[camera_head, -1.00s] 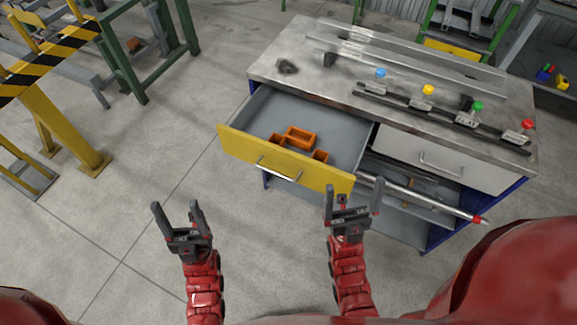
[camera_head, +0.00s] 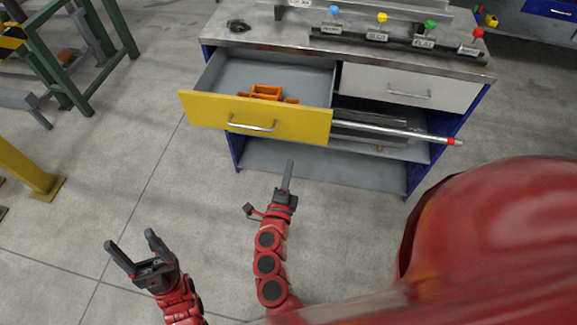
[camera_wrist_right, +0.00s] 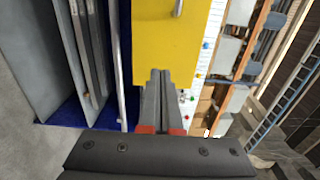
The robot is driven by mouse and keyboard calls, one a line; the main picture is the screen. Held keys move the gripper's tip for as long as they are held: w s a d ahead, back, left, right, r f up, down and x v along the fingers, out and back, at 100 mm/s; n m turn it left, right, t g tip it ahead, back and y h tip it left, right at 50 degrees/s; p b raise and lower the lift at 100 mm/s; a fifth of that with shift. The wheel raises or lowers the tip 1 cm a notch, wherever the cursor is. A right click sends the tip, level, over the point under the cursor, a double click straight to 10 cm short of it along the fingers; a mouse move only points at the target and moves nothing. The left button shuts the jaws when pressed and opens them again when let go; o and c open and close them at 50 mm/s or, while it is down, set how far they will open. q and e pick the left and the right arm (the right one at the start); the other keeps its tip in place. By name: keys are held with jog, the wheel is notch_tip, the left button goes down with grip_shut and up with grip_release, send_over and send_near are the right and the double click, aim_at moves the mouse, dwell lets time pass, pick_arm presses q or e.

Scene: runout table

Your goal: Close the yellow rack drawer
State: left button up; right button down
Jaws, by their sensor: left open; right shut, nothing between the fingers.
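The yellow-fronted drawer (camera_head: 295,125) is pulled out of the left side of the workbench, with its grey interior showing. It has a metal handle (camera_head: 250,125) and holds orange block-like parts (camera_head: 266,92). My right gripper (camera_head: 289,164) is shut and empty, below and in front of the drawer's right part. In the right wrist view its closed fingers (camera_wrist_right: 160,73) point at the yellow front (camera_wrist_right: 165,35) and overlap its edge; contact cannot be told. My left gripper (camera_head: 131,240) is open and empty over the floor, lower left, well apart from the drawer.
A closed white drawer (camera_head: 385,88) sits to the right of the yellow one. A metal rod with a red tip (camera_head: 453,141) sticks out below it. Coloured knobs (camera_head: 382,17) stand on the bench top. Green and yellow frames stand at left; the floor in front is clear.

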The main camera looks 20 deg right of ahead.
jog(key=p+x, duration=0.2)
jog(key=x, duration=0.9)
jog(key=shift+r, duration=0.1)
jog(key=shift+w+d, duration=0.25)
jog(key=shift+w, duration=0.05)
jog(key=b, duration=0.5)
send_near(309, 93)
jog(key=r, duration=0.3)
jog(key=s+r, duration=0.1)
jog(key=shift+a+r, duration=0.3)
jog(key=shift+a, duration=0.1)
jog(key=b+x, duration=0.5)
jog(key=x, duration=0.5)
jog(key=shift+b, duration=0.3)
jog(key=shift+w+d+r+b, duration=0.1)
jog(key=shift+w+d+b, duration=0.25)
jog(key=shift+w+b, duration=0.15)
jog(key=shift+r, duration=0.35)
